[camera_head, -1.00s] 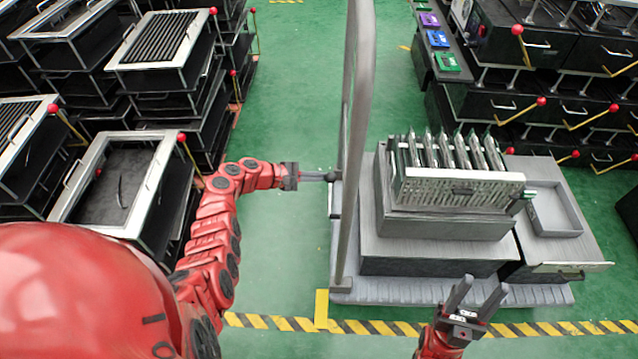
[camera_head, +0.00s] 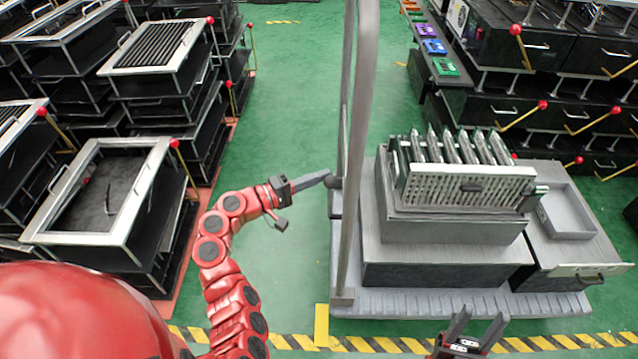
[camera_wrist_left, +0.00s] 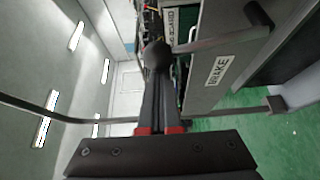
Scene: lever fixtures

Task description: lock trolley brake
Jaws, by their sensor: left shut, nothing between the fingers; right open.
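The trolley (camera_head: 450,303) is a grey flat cart with a tall grey handle frame (camera_head: 357,130) on its left side. The brake lever's dark round knob (camera_head: 334,182) is beside the handle frame, and it also shows in the left wrist view (camera_wrist_left: 158,57). A plate marked BRAKE (camera_wrist_left: 222,70) is right of the knob. My left gripper (camera_head: 325,176) is shut and empty, its tips right by the knob; I cannot tell whether they touch. My right gripper (camera_head: 480,325) is open and empty at the trolley's front edge.
A grey box with a rack of upright parts (camera_head: 465,180) stands on the trolley, with a grey tray (camera_head: 568,212) to its right. Black metal racks (camera_head: 160,80) with red-knobbed levers line both sides. The green floor (camera_head: 285,130) left of the trolley is clear.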

